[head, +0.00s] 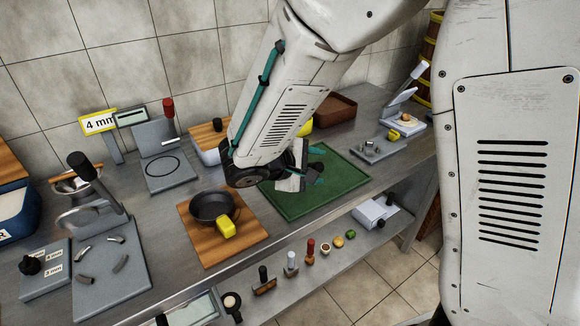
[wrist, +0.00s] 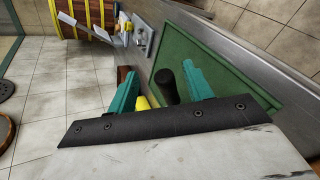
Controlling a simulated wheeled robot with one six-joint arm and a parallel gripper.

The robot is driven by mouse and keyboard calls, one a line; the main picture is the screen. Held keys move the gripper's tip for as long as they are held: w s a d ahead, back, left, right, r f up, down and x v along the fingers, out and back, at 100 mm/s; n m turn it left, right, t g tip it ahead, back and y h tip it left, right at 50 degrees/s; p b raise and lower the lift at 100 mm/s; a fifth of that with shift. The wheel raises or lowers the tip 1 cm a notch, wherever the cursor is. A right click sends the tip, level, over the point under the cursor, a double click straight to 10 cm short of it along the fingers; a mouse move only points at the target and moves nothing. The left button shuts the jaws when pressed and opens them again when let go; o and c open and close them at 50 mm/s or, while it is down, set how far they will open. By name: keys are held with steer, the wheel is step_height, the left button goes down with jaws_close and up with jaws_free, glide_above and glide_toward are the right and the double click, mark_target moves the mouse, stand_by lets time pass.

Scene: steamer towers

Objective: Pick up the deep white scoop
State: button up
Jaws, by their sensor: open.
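My gripper (head: 300,183) is open over the green board (head: 345,180), its teal fingertips pointing down. In the wrist view, a dark upright cylinder like a handle (wrist: 165,87) shows between the two fingers, and I see no finger closed on it. What the handle belongs to is hidden by my gripper. I cannot make out a deep white scoop for certain in either view. A small tool with a pale round end (head: 231,300) lies at the front edge in the head view, but it is too small to identify.
A black pan (head: 212,206) with a yellow handle sits on a wooden board (head: 250,236) left of my gripper. Several small tools line the lower front shelf (head: 345,259). A brown tray (head: 336,109) stands behind. A white slicer-like device (head: 407,90) is at the right.

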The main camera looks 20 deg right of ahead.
steer(key=shift+n+t, duration=0.9)
steer(key=w+a+f, duration=0.2)
steer(key=a+f, duration=0.1)
steer(key=shift+w+a, duration=0.1)
steer(key=shift+w, duration=0.15)
steer(key=x, duration=0.7)
steer(key=shift+w+d+r, duration=0.2)
steer(key=shift+w, duration=0.2)
jaws_close()
